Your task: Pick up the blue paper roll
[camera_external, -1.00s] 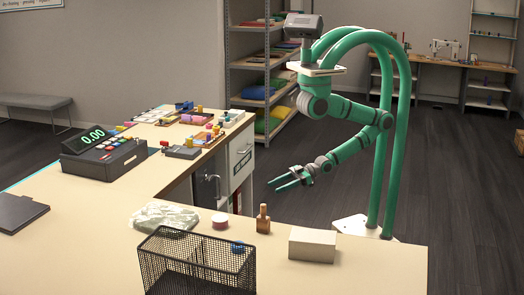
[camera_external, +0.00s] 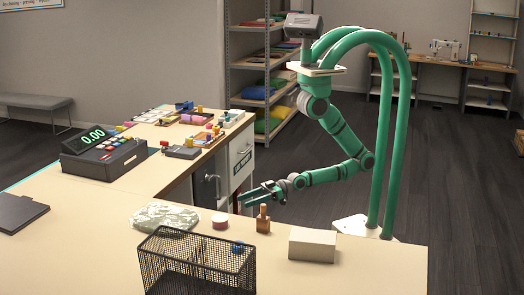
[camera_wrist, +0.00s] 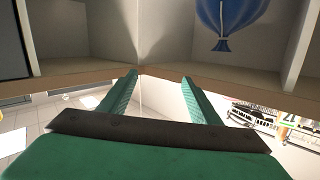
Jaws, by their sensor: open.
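A small blue object (camera_external: 237,247), perhaps the blue paper roll, shows at the wire basket's upper right in the external view. The mesh partly covers it, and I cannot tell whether it is inside or behind the basket. My gripper (camera_external: 243,199) is open and empty, just beyond the counter's far edge, past the pink roll and the wooden bottle-shaped piece. In the wrist view my gripper (camera_wrist: 159,78) has its two green fingers apart with nothing between them. No paper roll can be made out there.
The black wire basket (camera_external: 165,262), pink roll (camera_external: 220,221), wooden piece (camera_external: 263,220), pale box (camera_external: 312,244) and patterned packet (camera_external: 165,217) stand on the counter (camera_external: 90,240). The wrist view shows open compartments and a blue tied bag (camera_wrist: 232,18).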

